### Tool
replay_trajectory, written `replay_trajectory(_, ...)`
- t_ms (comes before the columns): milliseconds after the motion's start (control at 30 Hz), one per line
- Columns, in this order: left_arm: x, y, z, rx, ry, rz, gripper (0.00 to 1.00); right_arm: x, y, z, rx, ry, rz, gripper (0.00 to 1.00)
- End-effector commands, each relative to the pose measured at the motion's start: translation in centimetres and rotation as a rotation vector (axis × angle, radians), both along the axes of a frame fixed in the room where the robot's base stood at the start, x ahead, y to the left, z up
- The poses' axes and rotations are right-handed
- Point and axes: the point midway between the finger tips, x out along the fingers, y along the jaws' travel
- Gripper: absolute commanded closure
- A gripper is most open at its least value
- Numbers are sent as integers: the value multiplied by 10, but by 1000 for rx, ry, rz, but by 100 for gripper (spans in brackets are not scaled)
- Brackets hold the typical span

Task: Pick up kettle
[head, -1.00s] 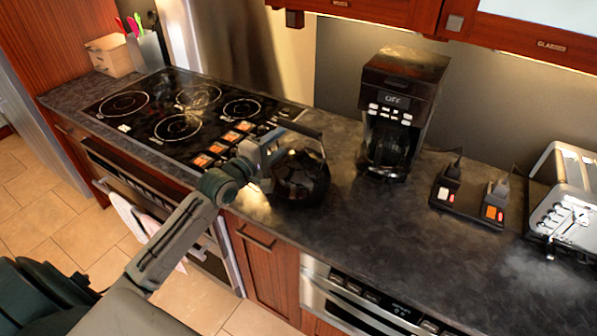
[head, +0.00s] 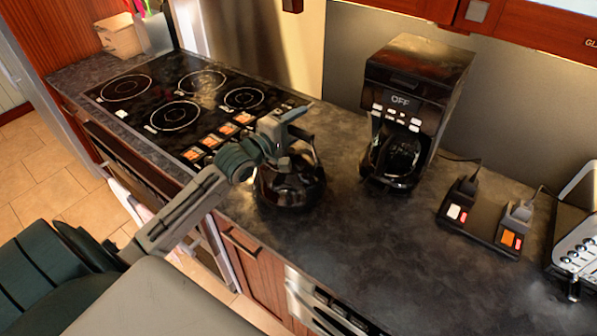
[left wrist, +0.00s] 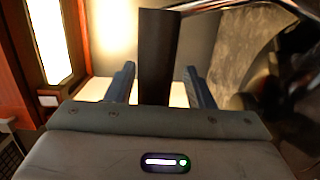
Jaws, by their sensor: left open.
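The kettle (head: 290,190) is dark and glossy and stands upright on the counter, right of the cooktop. My left gripper (head: 290,118) is at the top of the kettle, by its handle, and partly covers it. In the left wrist view a dark upright bar, apparently the kettle handle (left wrist: 158,45), stands between the two blue-grey fingers of the left gripper (left wrist: 160,75). Gaps show on both sides of the bar, so the gripper is open. My right gripper is not in view.
A black coffee maker (head: 418,80) stands right of the kettle. A dark base with switches (head: 482,225) and a silver toaster (head: 578,245) are farther right. The black cooktop (head: 190,110) lies to the left. The dark counter (head: 350,250) in front is clear.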

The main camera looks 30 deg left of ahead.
Motion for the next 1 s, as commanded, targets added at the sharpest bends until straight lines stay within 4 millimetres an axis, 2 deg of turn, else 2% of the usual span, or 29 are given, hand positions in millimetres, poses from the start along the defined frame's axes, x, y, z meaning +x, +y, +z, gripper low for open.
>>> replay_trajectory(133, 0, 0, 0, 0, 1, 0, 54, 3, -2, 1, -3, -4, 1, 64)
replay_trajectory(367, 0, 0, 1, 1, -1, 0, 99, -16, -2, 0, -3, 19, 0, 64)
replay_trajectory(700, 0, 0, -1, -1, 2, 0, 100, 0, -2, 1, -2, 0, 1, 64)
replay_trajectory(1000, 0, 0, -1, 0, 3, 1, 100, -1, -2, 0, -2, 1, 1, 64)
